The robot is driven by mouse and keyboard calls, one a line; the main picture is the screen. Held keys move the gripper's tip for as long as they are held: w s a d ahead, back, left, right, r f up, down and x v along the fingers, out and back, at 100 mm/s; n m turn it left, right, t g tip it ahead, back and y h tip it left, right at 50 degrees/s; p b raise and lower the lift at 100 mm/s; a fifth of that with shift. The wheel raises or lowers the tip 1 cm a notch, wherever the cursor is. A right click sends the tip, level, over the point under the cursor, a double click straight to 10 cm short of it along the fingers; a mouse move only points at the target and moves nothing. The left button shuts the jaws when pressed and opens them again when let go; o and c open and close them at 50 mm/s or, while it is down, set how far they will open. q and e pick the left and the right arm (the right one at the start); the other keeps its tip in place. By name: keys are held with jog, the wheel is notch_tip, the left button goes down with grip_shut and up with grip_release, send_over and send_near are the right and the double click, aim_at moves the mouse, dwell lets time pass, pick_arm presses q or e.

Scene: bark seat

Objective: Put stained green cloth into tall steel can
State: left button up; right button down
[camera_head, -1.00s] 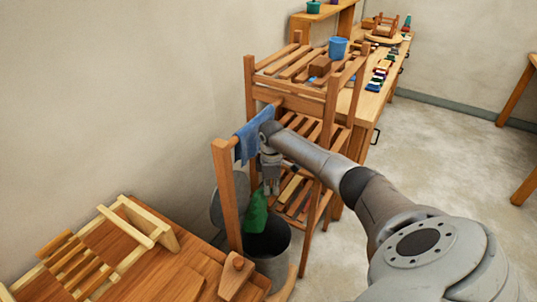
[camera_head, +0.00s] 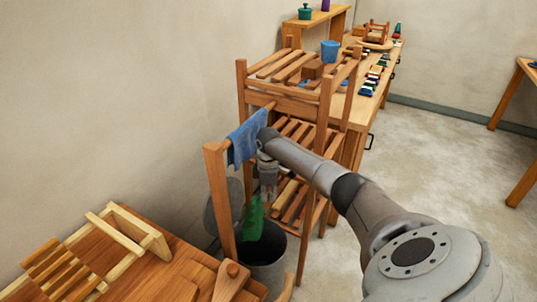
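The green cloth (camera_head: 254,218) hangs upright at the mouth of the tall steel can (camera_head: 266,270), its lower end inside the rim line. Stains on it are too small to make out. The can is open, with a round grey lid (camera_head: 217,212) tilted up behind it on the left. My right gripper (camera_head: 268,196) points down above the can, at the upper right end of the cloth. The fingers are small and partly overlapped with the cloth, so I cannot tell whether they grip it. My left gripper is out of view.
A blue cloth (camera_head: 246,137) hangs on a wooden rail close to my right wrist. A wooden post (camera_head: 221,200) stands in front of the can. A slatted shelf (camera_head: 290,97) rises behind it, and a wooden bench (camera_head: 165,285) lies at the lower left. Floor on the right is clear.

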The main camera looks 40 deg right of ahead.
notch_tip(320, 180, down, 27)
jog(key=b, duration=2)
jog(key=c, duration=2.1)
grip_release()
jog(key=shift+r, duration=0.15)
jog(key=o, duration=0.5)
jog(key=shift+o, duration=0.4)
jog(key=o, duration=0.5)
jog(key=shift+o, duration=0.2)
